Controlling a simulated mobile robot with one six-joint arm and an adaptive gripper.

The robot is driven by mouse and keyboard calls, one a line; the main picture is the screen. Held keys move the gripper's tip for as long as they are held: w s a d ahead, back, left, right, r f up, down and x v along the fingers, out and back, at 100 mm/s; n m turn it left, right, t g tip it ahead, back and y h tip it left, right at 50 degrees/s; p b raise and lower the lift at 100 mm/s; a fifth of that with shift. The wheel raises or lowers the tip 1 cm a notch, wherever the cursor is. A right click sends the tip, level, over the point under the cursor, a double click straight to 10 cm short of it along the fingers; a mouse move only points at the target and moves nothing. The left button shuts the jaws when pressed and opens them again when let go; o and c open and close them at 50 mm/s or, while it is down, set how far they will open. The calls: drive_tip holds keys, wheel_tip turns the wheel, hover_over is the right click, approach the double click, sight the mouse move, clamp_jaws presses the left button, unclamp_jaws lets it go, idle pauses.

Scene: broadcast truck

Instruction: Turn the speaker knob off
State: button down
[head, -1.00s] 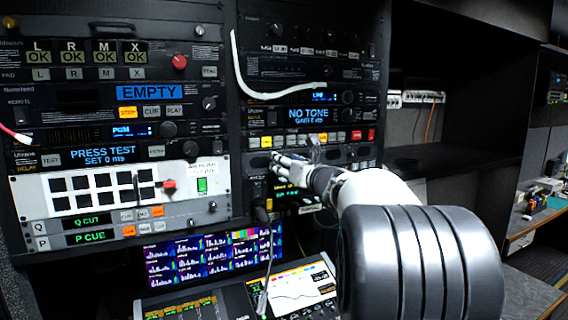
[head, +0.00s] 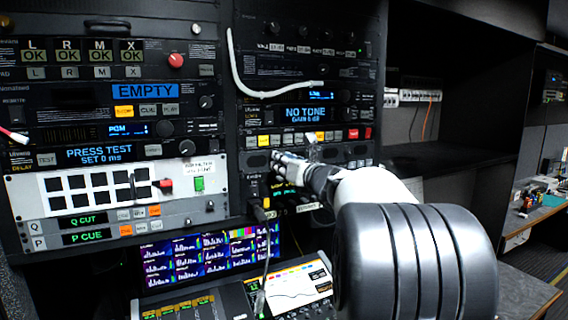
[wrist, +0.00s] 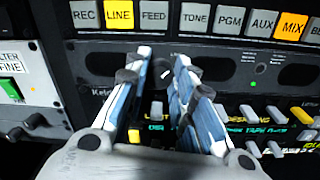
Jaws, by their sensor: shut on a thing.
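The speaker knob (wrist: 164,73) is a dark round knob with a pale mark, on a black panel between two speaker grilles. In the wrist view my gripper (wrist: 163,60) has one blue-and-white finger on each side of the knob, closed on it. The fingers cover part of its sides. In the head view my gripper (head: 279,158) reaches the same panel from the right and hides the knob. A small green light (wrist: 252,84) is lit on the panel to the right of the knob.
A row of buttons (wrist: 195,18) runs just above the speaker panel, with LINE and MIX lit. More small keys (wrist: 250,112) lie just below. A pale cable (head: 240,80) hangs over the rack above. The dark shelf at right is open space.

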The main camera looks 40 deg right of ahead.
drive_tip(key=shift+n+b, duration=0.3)
drive_tip(key=shift+b, duration=0.05)
drive_tip(key=shift+a+f+n+h+b, duration=0.1)
drive_tip(key=shift+n+h+b, duration=0.1)
drive_tip(key=shift+n+b, duration=6.75)
drive_tip(key=shift+f+n+h+b, duration=0.15)
drive_tip(key=shift+n+b, duration=3.4)
drive_tip(key=shift+n, duration=7)
drive_tip(key=c, duration=1.3)
unclamp_jaws()
drive_tip(key=shift+r, duration=0.15)
drive_tip(key=shift+c, duration=0.2)
